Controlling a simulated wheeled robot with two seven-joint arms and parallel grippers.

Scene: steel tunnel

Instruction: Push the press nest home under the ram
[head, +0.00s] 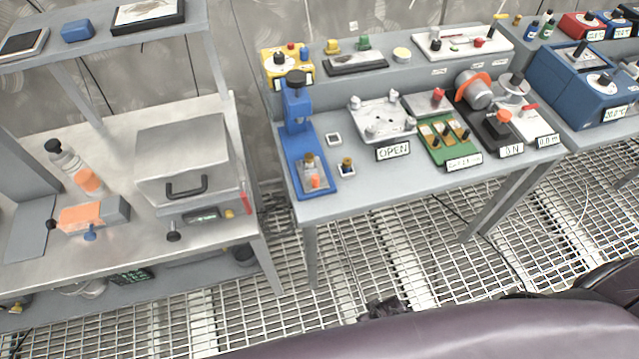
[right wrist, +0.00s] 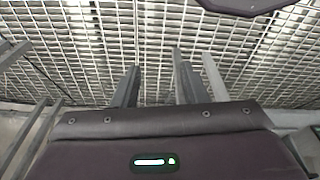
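The small blue press (head: 293,115) stands at the left end of the middle table, with its black-topped ram head over the back of a long blue base. The press nest (head: 313,184), a small light block carrying an orange part and a brass-coloured part, sits near the front end of that base. It is forward of the ram, not under it.
A small white tray (head: 334,139) and a small part holder (head: 347,166) stand right of the press. A white fixture (head: 383,118) with an OPEN sign (head: 393,151) is further right. Grated floor lies in front.

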